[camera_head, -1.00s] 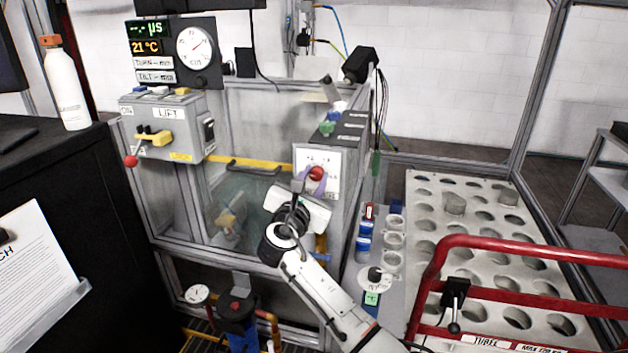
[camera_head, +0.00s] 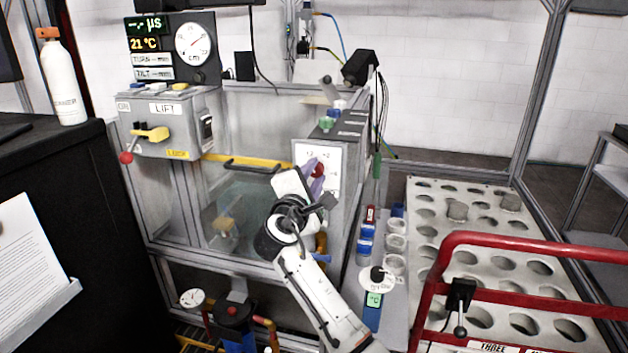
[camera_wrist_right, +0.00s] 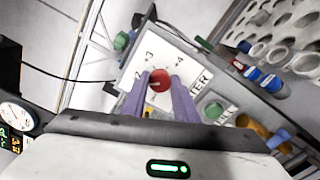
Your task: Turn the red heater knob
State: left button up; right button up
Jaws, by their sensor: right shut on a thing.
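The red heater knob (camera_head: 317,169) sits on a white numbered dial plate (camera_head: 331,153) on the front of a grey box. In the right wrist view the red knob (camera_wrist_right: 160,80) lies between the two purple fingers of my right gripper (camera_wrist_right: 159,84). The fingers are shut on it from both sides, over the plate with its printed numbers (camera_wrist_right: 149,60). In the head view my right gripper (camera_head: 313,178) reaches the knob from below, and its fingers partly cover the knob and plate. My left gripper is not in view.
A lift box (camera_head: 170,125) with a red-tipped lever stands to the left, above a glass-walled tank (camera_head: 245,190). A holed rack (camera_head: 480,262) and a red rail (camera_head: 520,245) lie to the right. Small cups (camera_head: 394,243) stand beside the heater box.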

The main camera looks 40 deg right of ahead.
jog(key=shift+m, duration=0.5)
jog(key=o, duration=1.1)
jog(key=shift+c, duration=0.2)
jog(key=shift+s+a, duration=0.1)
jog(key=b+v, duration=0.1)
jog(key=v, duration=0.9)
jog(key=shift+s, duration=0.1)
